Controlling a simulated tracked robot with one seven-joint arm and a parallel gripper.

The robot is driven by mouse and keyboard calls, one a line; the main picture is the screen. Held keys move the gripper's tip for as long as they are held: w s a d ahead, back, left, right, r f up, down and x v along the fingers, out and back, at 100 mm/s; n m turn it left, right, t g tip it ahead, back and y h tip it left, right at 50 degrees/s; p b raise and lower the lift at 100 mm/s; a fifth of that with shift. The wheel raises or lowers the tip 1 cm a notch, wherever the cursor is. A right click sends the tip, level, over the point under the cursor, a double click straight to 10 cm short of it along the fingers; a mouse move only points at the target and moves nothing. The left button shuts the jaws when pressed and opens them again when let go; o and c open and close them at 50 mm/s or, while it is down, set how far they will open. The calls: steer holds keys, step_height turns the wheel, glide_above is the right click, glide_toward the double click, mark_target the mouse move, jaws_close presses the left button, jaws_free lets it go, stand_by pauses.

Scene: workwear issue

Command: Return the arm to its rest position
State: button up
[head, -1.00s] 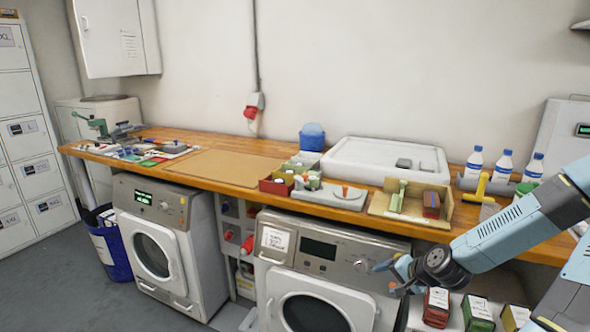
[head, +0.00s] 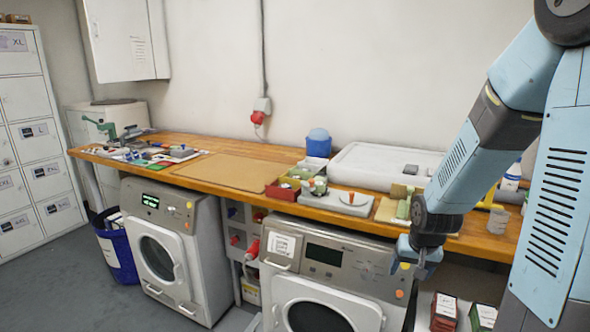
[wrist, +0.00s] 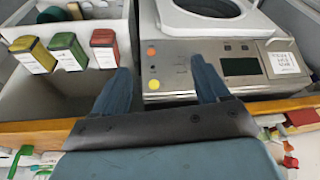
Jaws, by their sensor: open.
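My gripper (head: 420,262) hangs in front of the counter's front edge at the right, near the right-hand washing machine (head: 335,262). In the wrist view my gripper (wrist: 165,80) shows two blue fingers spread apart with nothing between them. The fingers lie over the machine's control panel (wrist: 215,68) side and the white shelf beside it; I cannot tell the exact gap. My arm (head: 470,150) is bent, with the forearm sloping down to the gripper and hiding part of the counter's right end.
The wooden counter (head: 235,150) carries a tan mat (head: 230,172), a white basin (head: 375,165) and small trays. Boxes, including a red one (head: 444,310), stand low at the right. A blue bin (head: 117,250) stands on open floor at the left.

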steer(key=s+a+r+n+t, duration=0.1)
steer(key=s+a+r, duration=0.1)
steer(key=s+r, duration=0.6)
steer(key=s+a+r+n+t, duration=0.1)
steer(key=s+a+r, duration=0.2)
steer(key=s+r, duration=0.6)
step_height(320, 180, up, 7)
steer(key=shift+s+a+f+n, duration=0.2)
steer(key=shift+s+a+n, duration=0.1)
steer(key=shift+n, duration=0.1)
